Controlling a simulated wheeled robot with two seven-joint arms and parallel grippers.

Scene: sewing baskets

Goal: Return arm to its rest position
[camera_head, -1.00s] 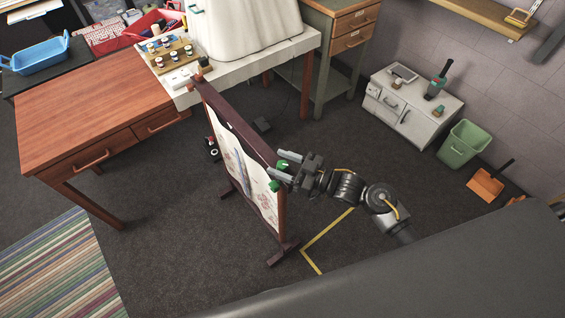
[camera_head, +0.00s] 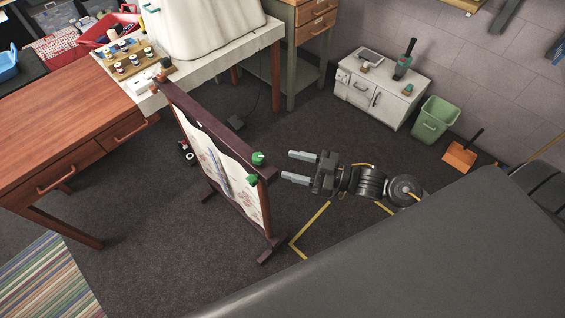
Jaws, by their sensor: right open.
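My right gripper (camera_head: 300,168) shows in the head view with its two grey fingers spread apart and nothing between them. It points left, toward the near end of an upright frame (camera_head: 215,128) with dark red wood and a pale patterned cloth (camera_head: 228,180) stretched on it. Two green clips (camera_head: 254,169) sit at the frame's near upper corner. A small gap of floor shows between the fingertips and the frame. My left gripper is out of view.
A wooden desk (camera_head: 70,125) stands at the left, beside a white table (camera_head: 210,62) with small jars (camera_head: 125,58). A white cabinet (camera_head: 380,95), a green bin (camera_head: 434,120) and an orange dustpan (camera_head: 460,156) line the wall at right. Dark floor between is open.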

